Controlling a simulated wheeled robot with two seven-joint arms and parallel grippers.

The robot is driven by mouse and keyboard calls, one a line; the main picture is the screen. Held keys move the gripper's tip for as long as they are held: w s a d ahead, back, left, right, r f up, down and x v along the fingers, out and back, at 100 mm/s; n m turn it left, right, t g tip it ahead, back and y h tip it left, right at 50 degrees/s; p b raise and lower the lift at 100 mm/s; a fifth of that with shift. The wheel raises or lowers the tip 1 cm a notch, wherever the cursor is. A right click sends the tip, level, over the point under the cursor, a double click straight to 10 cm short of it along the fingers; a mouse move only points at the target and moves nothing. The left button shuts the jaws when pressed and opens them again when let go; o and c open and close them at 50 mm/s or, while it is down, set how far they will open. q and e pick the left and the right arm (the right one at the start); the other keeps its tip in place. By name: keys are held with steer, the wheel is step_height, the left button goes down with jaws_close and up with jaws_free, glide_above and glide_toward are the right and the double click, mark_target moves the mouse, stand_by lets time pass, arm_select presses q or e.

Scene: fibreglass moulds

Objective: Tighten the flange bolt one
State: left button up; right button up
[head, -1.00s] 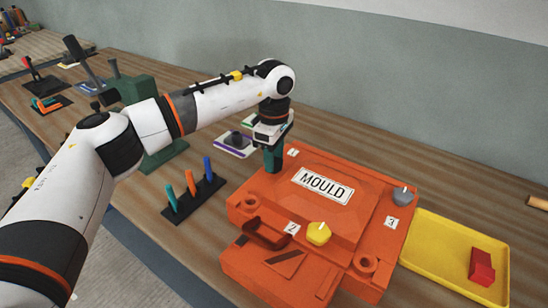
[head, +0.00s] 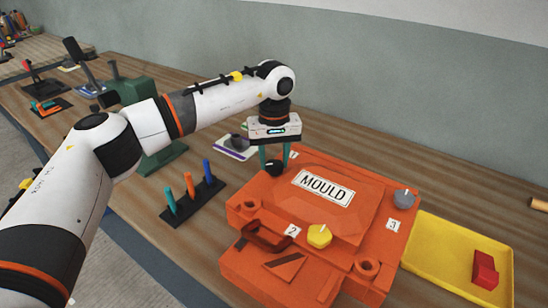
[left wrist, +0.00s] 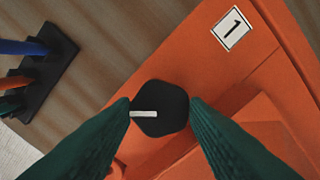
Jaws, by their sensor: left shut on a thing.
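The orange mould (head: 340,225) with a "MOULD" label lies on the bench. Flange bolt one is a black knob (head: 273,168) at its far left corner, by the tag "1" (left wrist: 232,28). In the left wrist view the black bolt head (left wrist: 160,108) has a white mark pointing left. My left gripper (head: 274,160) points down over it, shut on the bolt with a green finger on each side. The yellow bolt (head: 319,235) sits by tag 2 and the grey bolt (head: 404,198) by tag 3. My right gripper is not in view.
A black rack (head: 192,200) with teal, orange and blue pegs stands left of the mould. A yellow tray (head: 450,245) with a red block (head: 485,268) lies on the right. A green machine (head: 145,115) stands behind my left arm.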

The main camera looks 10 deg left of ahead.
arm_select(q)
steer(key=m, duration=0.4)
steer(key=shift+w+r+m, duration=0.1)
steer(key=shift+m, duration=2.1)
steer(key=o, duration=0.9)
steer(key=shift+o, duration=0.3)
